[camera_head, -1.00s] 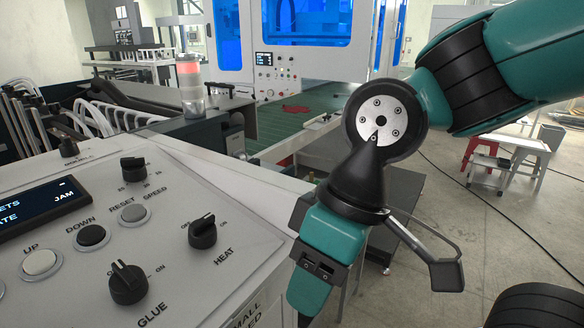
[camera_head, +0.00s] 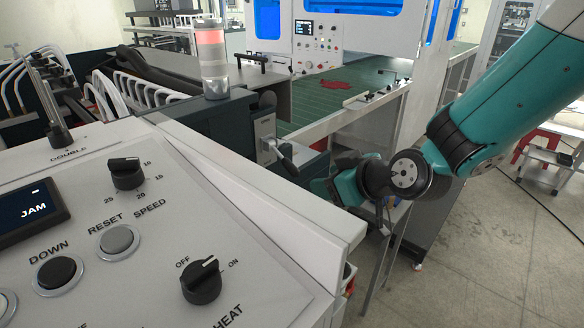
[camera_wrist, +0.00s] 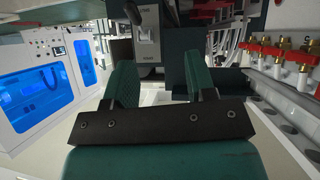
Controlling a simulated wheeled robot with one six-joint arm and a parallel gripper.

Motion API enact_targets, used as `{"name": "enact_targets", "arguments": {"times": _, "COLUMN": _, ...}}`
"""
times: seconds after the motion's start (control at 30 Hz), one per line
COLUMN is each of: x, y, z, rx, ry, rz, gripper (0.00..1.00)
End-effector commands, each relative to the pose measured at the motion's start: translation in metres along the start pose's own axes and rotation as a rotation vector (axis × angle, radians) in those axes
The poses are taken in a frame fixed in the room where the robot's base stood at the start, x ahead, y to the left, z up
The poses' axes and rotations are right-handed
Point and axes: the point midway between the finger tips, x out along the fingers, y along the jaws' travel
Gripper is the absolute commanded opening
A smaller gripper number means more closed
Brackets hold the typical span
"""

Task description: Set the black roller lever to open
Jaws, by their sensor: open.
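A lever with a dark grip (camera_head: 287,163) sticks out from a small grey plate (camera_head: 265,132) on the machine's side, beyond the control panel; it appears to be the black roller lever. Its setting is not readable. In the wrist view a grey labelled plate (camera_wrist: 147,45) lies ahead between the fingers, with a dark bar (camera_wrist: 134,14) at its upper left. My gripper (camera_wrist: 163,78) is open and empty, its two teal fingers apart and short of the plate. In the head view my gripper (camera_head: 322,186) is just right of the lever, partly hidden behind the panel edge.
The sloped control panel (camera_head: 130,225) with knobs and buttons fills the lower left. A signal lamp (camera_head: 212,60) stands behind it. A green conveyor bed (camera_head: 330,92) lies at the back. Red-handled valves (camera_wrist: 285,52) line the wrist view's right. Open floor is at right.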

Motion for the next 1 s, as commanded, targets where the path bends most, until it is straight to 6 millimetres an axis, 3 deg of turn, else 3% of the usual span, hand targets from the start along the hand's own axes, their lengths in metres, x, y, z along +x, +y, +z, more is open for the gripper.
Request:
{"name": "enact_targets", "arguments": {"times": 0.1, "x": 0.021, "y": 0.019, "z": 0.008, "rx": -0.060, "ry": 0.075, "rz": 0.092, "gripper": 0.51}}
{"name": "enact_targets", "arguments": {"times": 0.2, "x": 0.028, "y": 0.028, "z": 0.010, "rx": -0.090, "ry": 0.111, "rz": 0.140, "gripper": 0.51}}
{"name": "enact_targets", "arguments": {"times": 0.47, "x": 0.053, "y": 0.036, "z": 0.004, "rx": -0.104, "ry": 0.128, "rz": 0.160, "gripper": 0.51}}
{"name": "enact_targets", "arguments": {"times": 1.0, "x": 0.168, "y": 0.054, "z": -0.011, "rx": -0.102, "ry": 0.127, "rz": 0.159, "gripper": 0.51}}
